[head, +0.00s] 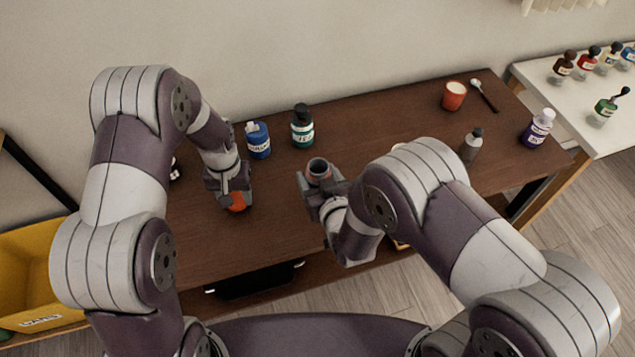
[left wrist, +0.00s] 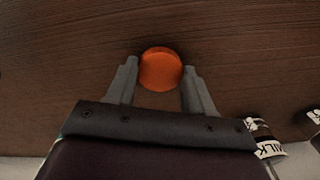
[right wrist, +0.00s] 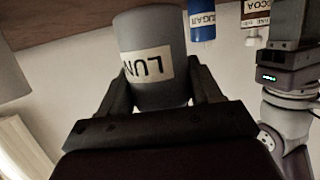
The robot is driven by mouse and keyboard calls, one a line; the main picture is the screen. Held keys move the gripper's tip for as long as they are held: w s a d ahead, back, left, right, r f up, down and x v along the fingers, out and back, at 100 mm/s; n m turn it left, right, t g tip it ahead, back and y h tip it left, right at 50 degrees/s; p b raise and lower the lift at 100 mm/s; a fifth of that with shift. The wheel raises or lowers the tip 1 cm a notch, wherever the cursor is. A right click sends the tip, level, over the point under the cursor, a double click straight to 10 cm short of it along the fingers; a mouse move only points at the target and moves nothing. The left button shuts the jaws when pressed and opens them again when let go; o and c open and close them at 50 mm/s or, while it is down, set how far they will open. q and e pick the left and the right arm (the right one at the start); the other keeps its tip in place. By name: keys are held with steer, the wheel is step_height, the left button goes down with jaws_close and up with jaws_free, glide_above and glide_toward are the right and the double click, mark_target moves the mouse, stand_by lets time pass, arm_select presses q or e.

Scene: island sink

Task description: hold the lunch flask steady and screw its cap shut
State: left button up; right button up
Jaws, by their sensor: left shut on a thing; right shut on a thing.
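The lunch flask (right wrist: 152,40) is a grey cylinder with a pale label reading "LUN" in the right wrist view. In the head view its open, dark mouth (head: 318,166) faces up, with no cap on it. My right gripper (head: 320,184) is shut around its body; the fingers (right wrist: 160,88) lie on both sides of it. The orange cap (left wrist: 160,69) is a round disc between the fingers of my left gripper (left wrist: 161,74). In the head view the cap (head: 237,202) is partly hidden under that gripper (head: 234,190), left of the flask and apart from it.
A blue sugar bottle (head: 258,140) and a dark green bottle (head: 302,126) stand behind the grippers. A red cup (head: 454,96), a spoon (head: 485,95), a grey bottle (head: 471,146) and a purple bottle (head: 537,128) stand right. The table's middle back is clear.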

arm_select(q)
steer(key=shift+r, duration=0.15)
arm_select(e)
steer(key=d+r, duration=0.6)
steer(key=d, duration=0.5)
steer(key=shift+w+d+r, duration=0.15)
steer(key=shift+d+r, duration=0.1)
steer(key=shift+r, duration=0.05)
steer(key=o, duration=0.5)
steer(key=shift+c, duration=0.2)
steer(key=c, duration=0.7)
steer(key=shift+c, duration=0.2)
